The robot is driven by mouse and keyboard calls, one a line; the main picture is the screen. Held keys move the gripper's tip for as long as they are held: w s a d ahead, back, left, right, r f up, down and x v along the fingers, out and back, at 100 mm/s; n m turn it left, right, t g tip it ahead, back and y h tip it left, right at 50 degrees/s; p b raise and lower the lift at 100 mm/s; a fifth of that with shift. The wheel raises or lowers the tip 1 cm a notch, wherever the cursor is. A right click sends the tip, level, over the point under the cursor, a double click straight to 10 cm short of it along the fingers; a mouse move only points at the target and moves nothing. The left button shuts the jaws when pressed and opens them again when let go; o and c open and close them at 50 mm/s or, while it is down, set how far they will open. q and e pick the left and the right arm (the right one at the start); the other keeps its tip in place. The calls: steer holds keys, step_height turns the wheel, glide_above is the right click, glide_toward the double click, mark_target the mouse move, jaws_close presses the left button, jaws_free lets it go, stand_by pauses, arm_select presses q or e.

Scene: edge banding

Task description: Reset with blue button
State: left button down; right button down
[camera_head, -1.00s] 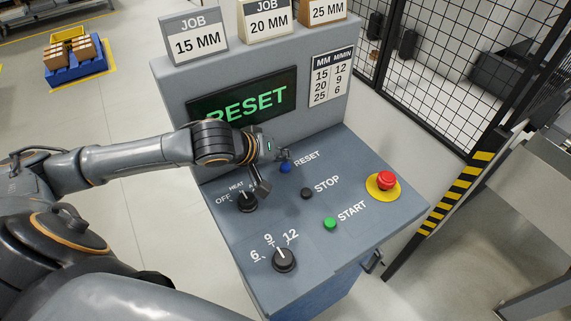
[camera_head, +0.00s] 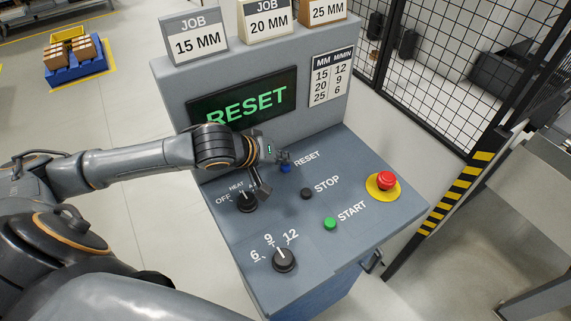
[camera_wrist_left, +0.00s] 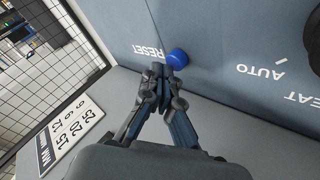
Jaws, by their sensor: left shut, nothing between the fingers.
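The blue button (camera_head: 285,169) sits on the sloped grey panel, left of the RESET label; it also shows in the left wrist view (camera_wrist_left: 177,58), just beyond my fingertips. My left gripper (camera_head: 283,157) is shut and empty, with its tips (camera_wrist_left: 161,70) close to the button. Whether they touch it I cannot tell. The screen (camera_head: 243,103) shows RESET in green, partly hidden behind my left arm. My right gripper is not in view.
The panel also has a black STOP button (camera_head: 306,193), a green START button (camera_head: 330,223), a red emergency button (camera_head: 386,181), a heat knob (camera_head: 247,202) and a speed knob (camera_head: 284,260). Job cards (camera_head: 193,38) stand on top. A mesh fence (camera_head: 450,80) is at right.

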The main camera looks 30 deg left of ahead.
mark_target(282, 168)
arm_select(q)
steer(key=shift+f, duration=0.5)
stand_by(0.7)
steer(key=shift+r+p, duration=0.9)
steer(key=shift+p, duration=0.1)
step_height(282, 168, up, 5)
steer(key=p, duration=0.5)
steer(key=shift+r+p, duration=0.1)
steer(key=shift+p, duration=0.25)
steer(key=shift+s, duration=0.1)
